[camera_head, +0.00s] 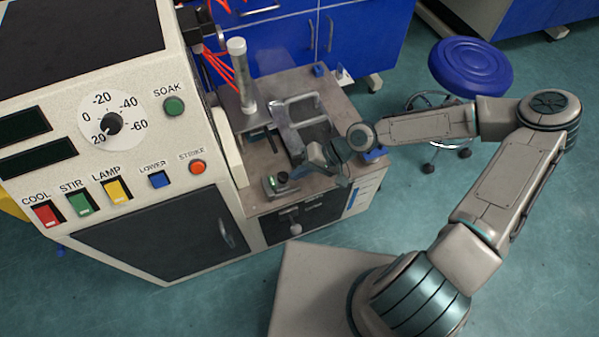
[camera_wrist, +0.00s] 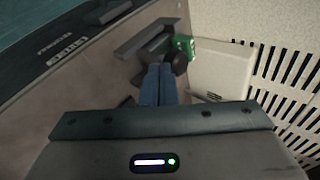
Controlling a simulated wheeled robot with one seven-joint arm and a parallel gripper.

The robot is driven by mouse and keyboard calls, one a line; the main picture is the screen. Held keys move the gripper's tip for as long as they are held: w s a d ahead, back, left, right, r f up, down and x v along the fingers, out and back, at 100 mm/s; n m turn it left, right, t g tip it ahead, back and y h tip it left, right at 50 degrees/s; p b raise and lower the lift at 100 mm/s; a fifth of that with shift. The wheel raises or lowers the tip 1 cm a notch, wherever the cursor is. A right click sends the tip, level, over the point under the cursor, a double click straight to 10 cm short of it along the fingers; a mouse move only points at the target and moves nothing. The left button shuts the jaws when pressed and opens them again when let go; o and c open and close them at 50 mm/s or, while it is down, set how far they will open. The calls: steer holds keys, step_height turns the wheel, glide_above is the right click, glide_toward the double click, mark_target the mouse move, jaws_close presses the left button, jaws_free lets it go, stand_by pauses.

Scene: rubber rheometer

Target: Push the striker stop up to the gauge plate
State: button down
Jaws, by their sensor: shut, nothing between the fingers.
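My gripper (camera_wrist: 160,80) is shut and empty, its blue-grey fingers together and pointing at a small dark fixture. In the head view my gripper (camera_head: 304,171) is low over the front of the bench, just right of this fixture (camera_head: 276,188). A dark rounded knob (camera_wrist: 178,64) is right at the fingertips; I cannot tell whether they touch it. A green block (camera_wrist: 183,45) sits just beyond it, beside a grey metal bracket (camera_wrist: 150,36). I cannot tell for certain which part is the striker stop and which the gauge plate; the fingers hide part of the fixture.
The large machine with its control panel (camera_head: 110,185) stands left of the bench. A pale box (camera_wrist: 222,68) and a slotted wall lie right of the fingers in the wrist view. A clear column (camera_head: 242,75) and a metal-framed cover (camera_head: 300,115) stand farther back. A blue stool (camera_head: 470,65) is behind.

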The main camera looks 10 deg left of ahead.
stand_by(0.3)
steer(key=shift+s+a+r+p, duration=0.15)
steer(key=shift+a+p, duration=0.1)
steer(key=shift+p, duration=0.25)
steer(key=shift+a, duration=0.1)
steer(key=d+p, duration=0.1)
steer(key=w+d, duration=0.1)
steer(key=d, duration=0.1)
steer(key=w+d+r+p, duration=0.1)
steer(key=d, duration=0.1)
steer(key=shift+d+p, duration=0.2)
steer(key=shift+p, duration=0.1)
steer(key=p+v, duration=0.1)
steer(key=v, duration=0.7)
steer(key=shift+p, duration=0.35)
steer(key=shift+s+d, duration=0.1)
steer(key=shift+d, duration=0.05)
